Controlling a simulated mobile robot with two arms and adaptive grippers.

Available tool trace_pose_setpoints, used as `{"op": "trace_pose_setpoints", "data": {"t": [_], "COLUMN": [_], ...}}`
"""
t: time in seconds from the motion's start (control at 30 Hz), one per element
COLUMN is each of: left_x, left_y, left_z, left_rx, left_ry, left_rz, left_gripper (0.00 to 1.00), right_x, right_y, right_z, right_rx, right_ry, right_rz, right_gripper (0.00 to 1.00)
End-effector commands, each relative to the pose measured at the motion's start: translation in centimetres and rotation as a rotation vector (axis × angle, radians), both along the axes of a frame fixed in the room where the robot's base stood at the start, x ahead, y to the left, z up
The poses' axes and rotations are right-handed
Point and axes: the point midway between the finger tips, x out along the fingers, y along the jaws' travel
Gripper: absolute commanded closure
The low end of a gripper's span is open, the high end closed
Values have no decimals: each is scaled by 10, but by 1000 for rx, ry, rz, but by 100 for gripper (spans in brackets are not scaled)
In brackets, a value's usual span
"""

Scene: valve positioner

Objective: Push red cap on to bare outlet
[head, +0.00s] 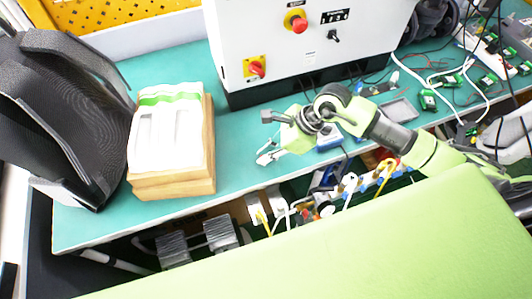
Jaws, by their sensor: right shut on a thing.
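My right gripper (266,157) reaches in from the right over the teal bench, in front of the white cabinet. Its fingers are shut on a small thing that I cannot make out. A blue and grey device (329,138) lies on the bench just right of the gripper, partly behind my arm. I cannot tell if it is the valve positioner. I cannot make out a red cap or a bare outlet. My left gripper is not in view.
The white cabinet (310,58) has a red emergency button (299,23) and a red rotary switch (257,68). Cables and green boards (428,99) lie right. The teal bench (236,150) is bare left of the gripper.

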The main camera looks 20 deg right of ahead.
Motion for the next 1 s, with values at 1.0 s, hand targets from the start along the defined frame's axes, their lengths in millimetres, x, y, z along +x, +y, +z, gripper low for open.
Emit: {"op": "trace_pose_setpoints", "data": {"t": [1.0], "left_x": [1], "left_y": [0], "left_z": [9], "left_rx": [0], "left_ry": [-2], "left_rz": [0], "left_gripper": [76], "right_x": [0], "right_y": [0], "right_z": [16], "right_rx": [0], "right_ry": [-1], "right_rz": [1], "right_gripper": [100]}}
